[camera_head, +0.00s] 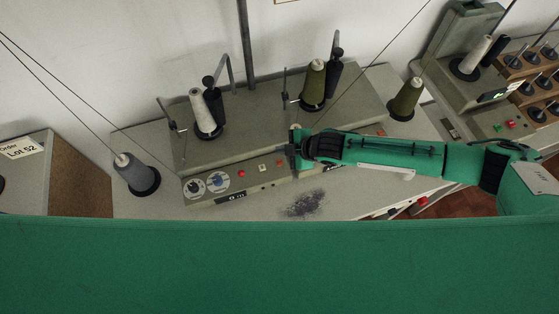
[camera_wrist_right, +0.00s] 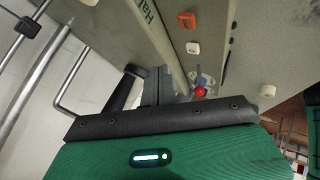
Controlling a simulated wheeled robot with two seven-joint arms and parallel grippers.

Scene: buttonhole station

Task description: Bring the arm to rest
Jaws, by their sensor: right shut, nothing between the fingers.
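My right arm comes in from the right in the head view, reaching across the station. Its gripper (camera_head: 294,152) is at the front panel of the buttonhole machine (camera_head: 240,178), near the panel's right part. I cannot tell whether it touches the panel. In the right wrist view the grey fingers (camera_wrist_right: 165,88) are together with nothing between them. A red knob (camera_wrist_right: 200,91) and an orange switch (camera_wrist_right: 187,20) on the panel show close by in that view. My left gripper is not in view.
A grey cone (camera_head: 137,174) stands at left. Thin posts and threads rise behind. Dark lint (camera_head: 303,204) lies on the white tabletop (camera_head: 268,209).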

